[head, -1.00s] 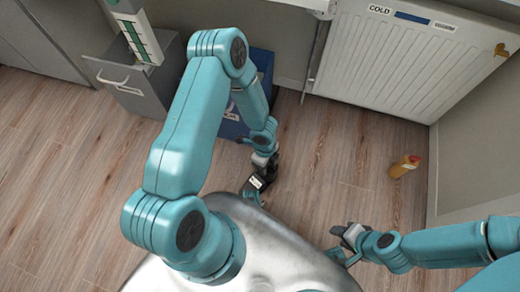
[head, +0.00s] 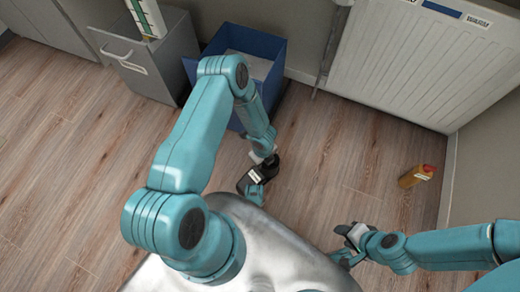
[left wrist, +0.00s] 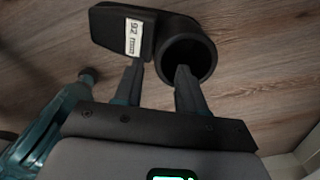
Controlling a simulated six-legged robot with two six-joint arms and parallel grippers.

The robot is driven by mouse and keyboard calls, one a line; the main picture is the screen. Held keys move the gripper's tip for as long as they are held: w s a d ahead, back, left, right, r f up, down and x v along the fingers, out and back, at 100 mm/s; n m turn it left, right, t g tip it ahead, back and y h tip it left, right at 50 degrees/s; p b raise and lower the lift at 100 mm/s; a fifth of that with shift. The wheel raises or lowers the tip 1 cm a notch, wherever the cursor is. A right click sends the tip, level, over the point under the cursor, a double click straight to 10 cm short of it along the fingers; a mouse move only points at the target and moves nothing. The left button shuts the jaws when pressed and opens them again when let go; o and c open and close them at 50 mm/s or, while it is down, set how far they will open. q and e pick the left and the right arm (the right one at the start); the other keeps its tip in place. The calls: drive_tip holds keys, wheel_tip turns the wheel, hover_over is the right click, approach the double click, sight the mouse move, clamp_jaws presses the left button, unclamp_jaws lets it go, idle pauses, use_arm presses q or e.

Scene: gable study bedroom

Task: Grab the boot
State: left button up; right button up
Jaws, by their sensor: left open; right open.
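The boot (head: 248,183) is black with a white label and lies on the wooden floor close in front of my body. In the left wrist view the boot (left wrist: 110,32) shows its label, "92 mm", and a round hollow opening. My left gripper (left wrist: 161,68) is open right at the boot. One finger reaches over the mouth of the opening and the other is beside its outer wall; contact cannot be told. In the head view my left forearm partly covers the boot. My right gripper (head: 346,243) is open and empty, to the right of the boot.
A blue open box (head: 262,44) stands behind my left arm, beside a grey bin (head: 150,66). An orange bottle (head: 414,177) lies on the floor at the right, near the wall. A white radiator (head: 420,68) is at the back right. Floor between boot and bottle is clear.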

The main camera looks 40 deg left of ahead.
use_arm(q)
wheel_tip(320, 180, down, 6)
drive_tip(key=b, duration=0.3)
drive_tip(key=shift+r, duration=0.1)
clamp_jaws()
idle(1.2)
